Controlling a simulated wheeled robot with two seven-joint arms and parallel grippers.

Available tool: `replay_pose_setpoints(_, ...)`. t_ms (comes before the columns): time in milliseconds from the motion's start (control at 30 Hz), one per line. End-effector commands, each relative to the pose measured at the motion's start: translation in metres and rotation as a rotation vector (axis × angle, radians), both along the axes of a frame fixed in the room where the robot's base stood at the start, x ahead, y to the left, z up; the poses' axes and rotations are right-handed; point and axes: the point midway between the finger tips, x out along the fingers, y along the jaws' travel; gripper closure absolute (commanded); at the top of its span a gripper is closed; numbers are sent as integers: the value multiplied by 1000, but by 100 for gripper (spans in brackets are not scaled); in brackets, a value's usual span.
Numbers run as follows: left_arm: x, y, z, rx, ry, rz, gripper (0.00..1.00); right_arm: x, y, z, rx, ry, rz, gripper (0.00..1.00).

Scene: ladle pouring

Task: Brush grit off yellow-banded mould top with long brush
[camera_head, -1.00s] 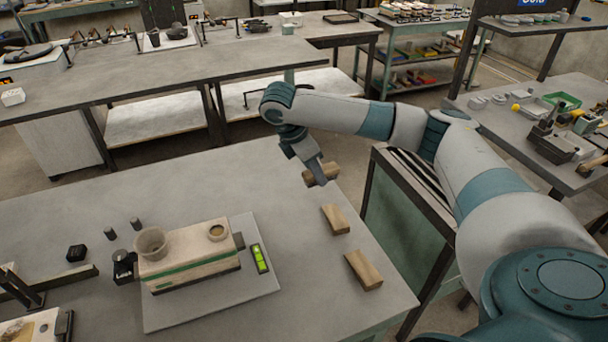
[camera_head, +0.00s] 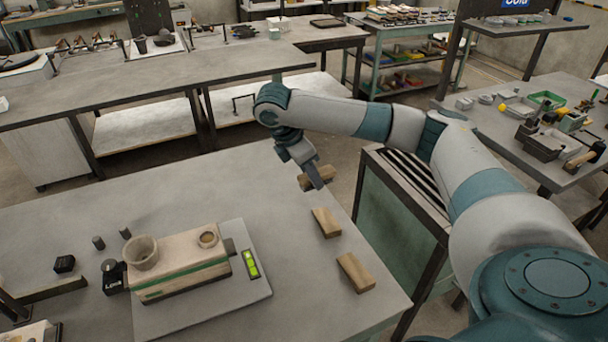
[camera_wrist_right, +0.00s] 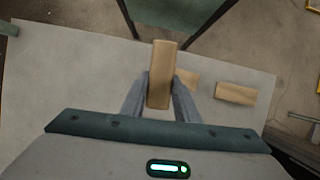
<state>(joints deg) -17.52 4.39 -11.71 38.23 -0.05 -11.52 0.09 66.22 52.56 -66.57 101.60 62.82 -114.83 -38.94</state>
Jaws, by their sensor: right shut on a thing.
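My right gripper (camera_head: 317,177) is shut on a wooden block (camera_wrist_right: 161,75) at the far right part of the near table. The held block also shows in the head view (camera_head: 304,183); I cannot tell whether it touches the tabletop. A pale mould with a green band (camera_head: 182,265) lies on a grey board (camera_head: 205,311), with a cup (camera_head: 142,253) and a round opening (camera_head: 208,239) on top. No yellow-banded mould and no long brush can be made out. My left gripper is out of view.
Two more wooden blocks (camera_head: 327,222) (camera_head: 356,272) lie toward the table's right edge. A green level (camera_head: 251,264) is beside the mould. Dark small items (camera_head: 65,263) stand left of it. The tabletop between mould and gripper is clear. A side table (camera_head: 540,125) holds tools.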

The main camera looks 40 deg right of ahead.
Motion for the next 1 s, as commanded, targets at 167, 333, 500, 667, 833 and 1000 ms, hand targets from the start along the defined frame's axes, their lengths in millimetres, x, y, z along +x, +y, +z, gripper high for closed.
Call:
replay_pose_setpoints(167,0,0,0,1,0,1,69,-1,9,-1,0,1,-33,90)
replay_pose_setpoints(333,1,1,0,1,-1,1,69,-4,31,-3,0,0,-133,90)
replay_pose_setpoints(500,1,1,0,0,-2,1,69,-13,67,-6,1,0,-305,90)
replay_pose_setpoints(667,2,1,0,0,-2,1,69,-29,105,-8,0,2,-512,90)
replay_pose_setpoints(833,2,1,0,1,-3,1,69,-49,144,-8,2,5,-740,90)
replay_pose_setpoints(1000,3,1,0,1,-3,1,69,-72,177,-4,2,3,-970,90)
